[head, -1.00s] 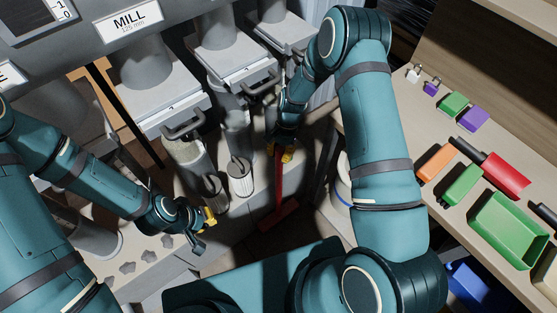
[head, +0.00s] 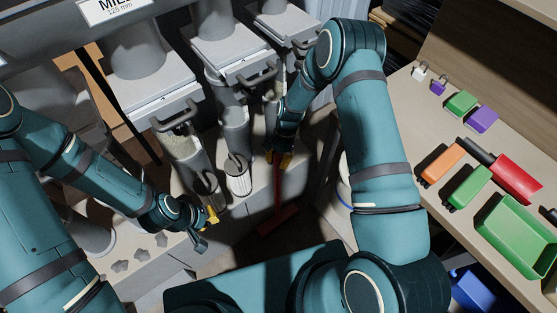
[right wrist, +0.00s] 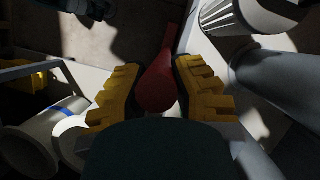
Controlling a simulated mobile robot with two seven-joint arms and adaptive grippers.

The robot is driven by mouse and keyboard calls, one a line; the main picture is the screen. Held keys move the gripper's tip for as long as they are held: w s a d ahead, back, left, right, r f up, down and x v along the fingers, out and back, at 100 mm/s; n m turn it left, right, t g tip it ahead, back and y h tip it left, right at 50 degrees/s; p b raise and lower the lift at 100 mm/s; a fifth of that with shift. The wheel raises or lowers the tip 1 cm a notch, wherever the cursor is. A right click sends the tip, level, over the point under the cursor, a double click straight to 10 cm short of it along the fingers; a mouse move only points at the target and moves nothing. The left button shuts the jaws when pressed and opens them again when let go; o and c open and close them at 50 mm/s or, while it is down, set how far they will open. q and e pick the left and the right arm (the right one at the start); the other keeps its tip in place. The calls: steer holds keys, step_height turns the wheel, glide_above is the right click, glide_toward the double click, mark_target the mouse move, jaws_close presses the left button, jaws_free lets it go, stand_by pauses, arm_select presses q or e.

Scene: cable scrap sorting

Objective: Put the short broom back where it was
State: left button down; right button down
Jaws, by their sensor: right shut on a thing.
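The short broom is red, with a straight handle (head: 278,190) and a broad head (head: 278,221) low down near the floor, in front of the grey machine base. My right gripper (head: 280,158) is shut around the upper end of the handle. In the right wrist view the red handle (right wrist: 158,85) lies between the two yellow fingers, its rounded end toward the camera. Whether the broom head touches the floor cannot be told. My left gripper (head: 209,218) hangs by the base, left of the broom, with nothing visible in it; its opening is unclear.
Grey machine tubes with handled lids (head: 177,113) stand close left of and behind the right gripper. A wooden bench at right holds a green tray (head: 513,236), a red-bladed tool (head: 515,178) and small coloured blocks. A blue bin (head: 474,287) is below it.

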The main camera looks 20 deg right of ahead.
steer(key=shift+f, duration=0.15)
steer(key=c, duration=0.9)
jaws_free()
steer(key=shift+c, duration=0.2)
steer(key=shift+r, duration=0.3)
steer(key=p+v, duration=0.1)
steer(key=v, duration=0.6)
steer(key=shift+w+d+r, duration=0.1)
steer(key=shift+d, duration=0.05)
